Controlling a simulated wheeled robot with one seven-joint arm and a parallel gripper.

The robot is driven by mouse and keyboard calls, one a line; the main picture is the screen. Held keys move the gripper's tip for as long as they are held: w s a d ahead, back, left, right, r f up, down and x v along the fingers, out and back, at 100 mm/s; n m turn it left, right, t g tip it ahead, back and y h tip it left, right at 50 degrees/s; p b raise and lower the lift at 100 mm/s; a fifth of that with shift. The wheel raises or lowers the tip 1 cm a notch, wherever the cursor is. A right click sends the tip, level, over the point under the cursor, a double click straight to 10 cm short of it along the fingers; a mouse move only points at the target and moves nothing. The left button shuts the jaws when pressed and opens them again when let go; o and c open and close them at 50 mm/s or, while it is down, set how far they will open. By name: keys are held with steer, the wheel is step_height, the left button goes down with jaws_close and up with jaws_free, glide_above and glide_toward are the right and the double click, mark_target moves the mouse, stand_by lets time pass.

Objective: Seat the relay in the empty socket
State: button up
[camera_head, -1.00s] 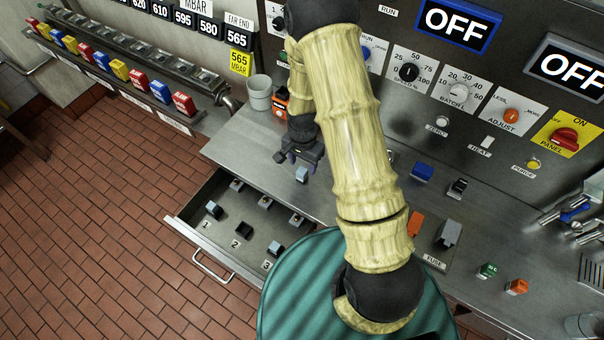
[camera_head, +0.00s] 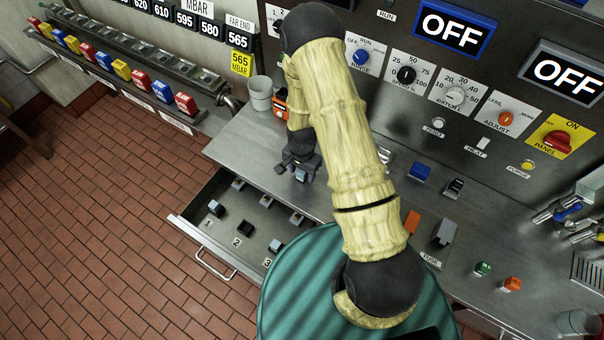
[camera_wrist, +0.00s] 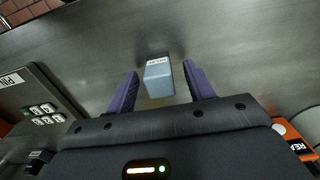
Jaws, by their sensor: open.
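A small light blue block, likely the relay (camera_head: 302,175), stands on the steel counter by the open drawer. In the wrist view the relay (camera_wrist: 159,80) has a white label along its far edge and sits between my two purple fingers. My gripper (camera_head: 299,166) is open just above the counter, and gaps show on both sides of the relay in the wrist view (camera_wrist: 160,72). The drawer (camera_head: 184,222) holds two rows of small blocks. Positions 1 and 3 show light blue-grey tops; position 2 (camera_head: 245,228) looks all black, perhaps the empty socket.
A grey cup (camera_head: 261,95) and an orange-black box (camera_head: 281,107) stand behind my gripper. A blue block (camera_head: 419,171), an orange block (camera_head: 412,221) and a grey switch (camera_head: 445,231) are on the counter to the right. The counter left of my gripper is clear.

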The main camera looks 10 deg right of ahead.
jaws_close()
steer(key=shift+r+b, duration=1.6)
steer(key=shift+r, duration=3.4)
